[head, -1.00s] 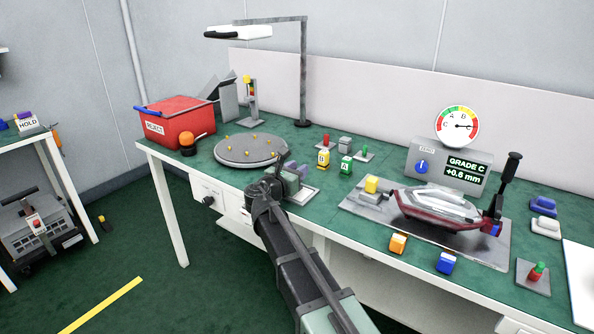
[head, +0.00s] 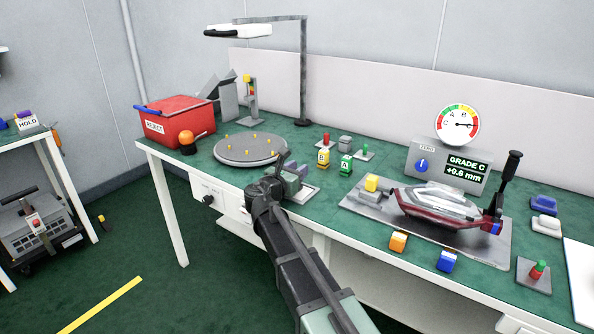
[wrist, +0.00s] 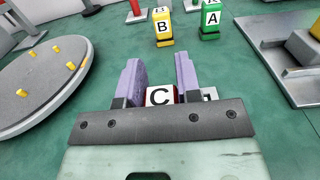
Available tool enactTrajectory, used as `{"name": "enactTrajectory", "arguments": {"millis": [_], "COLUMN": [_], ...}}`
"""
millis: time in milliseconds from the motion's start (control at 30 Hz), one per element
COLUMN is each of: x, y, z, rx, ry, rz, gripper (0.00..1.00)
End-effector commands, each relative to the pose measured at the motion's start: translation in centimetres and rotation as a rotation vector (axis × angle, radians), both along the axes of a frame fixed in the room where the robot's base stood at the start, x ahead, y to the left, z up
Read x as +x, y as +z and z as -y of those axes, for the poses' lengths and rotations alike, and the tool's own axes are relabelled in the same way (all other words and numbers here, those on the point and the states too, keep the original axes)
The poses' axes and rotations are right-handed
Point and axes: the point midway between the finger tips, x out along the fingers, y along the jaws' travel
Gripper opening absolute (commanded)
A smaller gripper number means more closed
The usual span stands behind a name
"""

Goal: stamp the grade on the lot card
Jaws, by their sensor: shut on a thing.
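My gripper (head: 291,178) is at the front edge of the green bench, right of the round grey turntable. In the wrist view its two purple fingers (wrist: 158,62) are closed on a red stamp with a white C label (wrist: 159,96). The head view does not clearly show this stamp. A pale plate (head: 304,193) lies at the gripper, partly hidden by it; I cannot tell whether it carries the lot card. The yellow B stamp (head: 323,157) and green A stamp (head: 346,165) stand upright behind. The gauge display (head: 467,167) reads GRADE C, +0.6 mm.
The turntable (head: 225,152) with yellow pegs is left of my gripper, and a red REJECT bin (head: 176,124) beyond it. Orange (head: 398,242) and blue (head: 446,261) blocks stand at the front edge.

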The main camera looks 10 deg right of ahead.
Motion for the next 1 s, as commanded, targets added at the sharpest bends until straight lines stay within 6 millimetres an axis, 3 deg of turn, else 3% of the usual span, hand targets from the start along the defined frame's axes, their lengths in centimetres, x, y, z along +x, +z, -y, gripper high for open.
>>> {"name": "enactTrajectory", "arguments": {"millis": [367, 1000], "x": [0.0, 0.0], "y": [0.1, 6.8], "z": [0.0, 0.0], "rx": [0.002, 0.001], "ry": [0.000, 0.000], "rz": [-0.001, -0.001], "gripper": [0.16, 0.16]}}
